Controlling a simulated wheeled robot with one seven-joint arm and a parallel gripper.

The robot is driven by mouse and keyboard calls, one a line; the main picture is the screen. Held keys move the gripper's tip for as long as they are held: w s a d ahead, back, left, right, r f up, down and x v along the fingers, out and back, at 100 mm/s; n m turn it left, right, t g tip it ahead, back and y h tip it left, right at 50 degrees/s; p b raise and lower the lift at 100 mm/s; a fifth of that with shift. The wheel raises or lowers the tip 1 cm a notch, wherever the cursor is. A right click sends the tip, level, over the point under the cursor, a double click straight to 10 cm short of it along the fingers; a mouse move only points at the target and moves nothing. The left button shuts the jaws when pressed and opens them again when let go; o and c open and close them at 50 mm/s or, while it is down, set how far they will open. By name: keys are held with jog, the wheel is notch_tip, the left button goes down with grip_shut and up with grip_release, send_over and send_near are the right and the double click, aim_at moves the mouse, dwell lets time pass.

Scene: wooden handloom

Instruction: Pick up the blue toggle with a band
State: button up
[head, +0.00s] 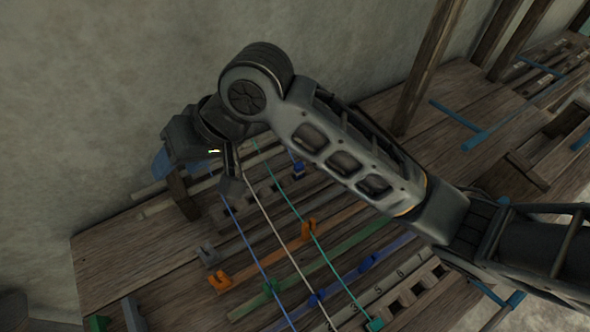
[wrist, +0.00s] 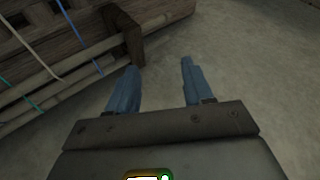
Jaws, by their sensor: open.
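A small dark blue toggle (head: 298,170) stands on the loom near the turquoise thread in the head view, just left of my forearm; it is too small to be sure of a band. Other blue pieces (head: 316,299) and (head: 368,262) sit on a blue strip nearer the front. My gripper (head: 178,166) is at the loom's far left edge, well left of the blue toggle. In the wrist view my gripper (wrist: 157,82) has its two blue fingers apart, with only bare grey surface between them. No toggle shows in the wrist view.
Blue, white and turquoise threads (head: 290,235) cross the wooden loom bed (head: 130,255). Orange pieces (head: 220,281) and a green piece (head: 268,287) stand on strips. A wooden post (head: 425,70) rises behind my arm. In the wrist view, wooden rods (wrist: 65,78) lie left of my fingers.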

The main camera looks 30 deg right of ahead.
jog(key=d+f+g+h, duration=0.2)
jog(key=d+f+h, duration=0.1)
jog(key=d, duration=0.5)
jog(key=g+h, duration=0.2)
jog(key=h, duration=0.2)
send_over(299, 165)
jog(key=shift+w+a+f+m, duration=0.15)
jog(key=shift+a+f+m, duration=0.05)
jog(key=shift+f, duration=0.35)
jog(key=shift+w+a+f+m, duration=0.15)
jog(key=shift+f+m, duration=0.05)
jog(key=shift+f, duration=0.35)
jog(key=shift+s+d+f, duration=0.1)
jog(key=shift+d+f, duration=0.1)
jog(key=shift+d, duration=0.1)
jog(key=shift+s+f+p, duration=0.2)
jog(key=shift+f+p, duration=0.35)
jog(key=shift+f, duration=3.2)
grip_shut()
